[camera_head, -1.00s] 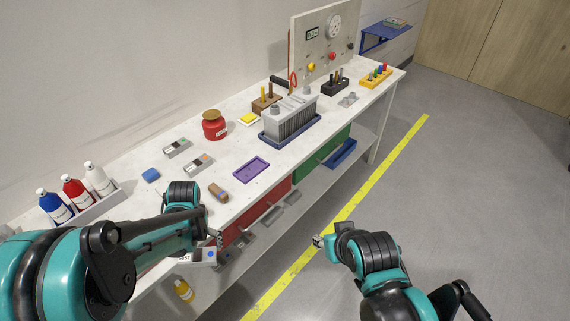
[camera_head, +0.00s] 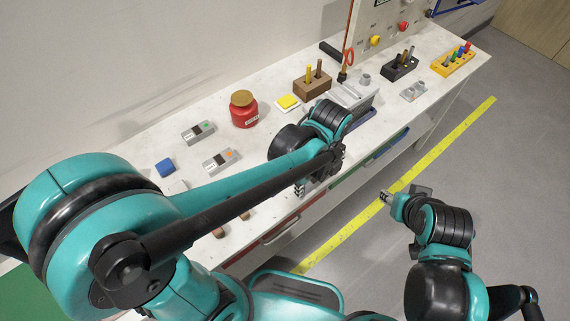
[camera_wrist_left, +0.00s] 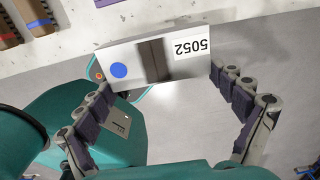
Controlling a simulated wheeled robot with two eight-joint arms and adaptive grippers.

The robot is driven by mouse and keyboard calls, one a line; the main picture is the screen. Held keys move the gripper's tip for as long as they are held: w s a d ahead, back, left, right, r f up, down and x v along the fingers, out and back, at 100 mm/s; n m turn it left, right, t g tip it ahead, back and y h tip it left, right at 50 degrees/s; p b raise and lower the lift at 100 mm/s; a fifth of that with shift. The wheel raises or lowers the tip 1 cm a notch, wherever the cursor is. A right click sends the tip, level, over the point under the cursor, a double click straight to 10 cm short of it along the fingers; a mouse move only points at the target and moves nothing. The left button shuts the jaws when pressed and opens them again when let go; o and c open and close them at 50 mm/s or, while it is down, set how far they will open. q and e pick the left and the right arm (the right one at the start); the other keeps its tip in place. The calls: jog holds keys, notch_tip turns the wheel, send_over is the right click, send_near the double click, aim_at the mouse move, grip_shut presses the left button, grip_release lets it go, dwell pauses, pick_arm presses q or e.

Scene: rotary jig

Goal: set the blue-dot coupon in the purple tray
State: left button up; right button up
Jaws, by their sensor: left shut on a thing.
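The blue-dot coupon (camera_wrist_left: 185,57), a pale plate with a blue dot, a dark band and the number 5052, lies across my left fingertips (camera_wrist_left: 162,77) in the left wrist view. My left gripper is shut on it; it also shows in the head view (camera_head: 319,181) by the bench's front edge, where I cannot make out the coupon. A small purple piece at the top of the left wrist view looks like the tray's edge (camera_wrist_left: 105,3); the arm hides the tray in the head view. My right gripper (camera_head: 387,198) is over the floor, its jaws unclear.
Orange-dot (camera_head: 222,160) and green-dot (camera_head: 198,132) coupons lie on the bench, near a blue block (camera_head: 166,167). A red jar (camera_head: 244,110), yellow pad (camera_head: 287,103) and wooden holder (camera_head: 313,83) stand farther back. Brown pieces (camera_wrist_left: 33,20) lie left of the tray edge.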

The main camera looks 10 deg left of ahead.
pick_arm(q)
jog(key=w+a+f+b, duration=0.1)
jog(key=a+f, duration=0.1)
jog(key=a, duration=0.1)
jog(key=w+a+f+b, duration=0.1)
jog(key=w+a+f, duration=0.1)
jog(key=a, duration=0.1)
jog(key=w+a+f+b, duration=0.1)
jog(key=a+f, duration=0.1)
jog(key=a, duration=0.1)
jog(key=shift+w+a+f, duration=0.3)
jog(key=shift+w, duration=0.1)
jog(key=shift+f+b, duration=1.15)
jog(key=shift+f, duration=0.85)
jog(key=shift+f, duration=0.1)
jog(key=shift+f, duration=0.15)
jog(key=o, duration=1)
jog(key=shift+o, duration=0.2)
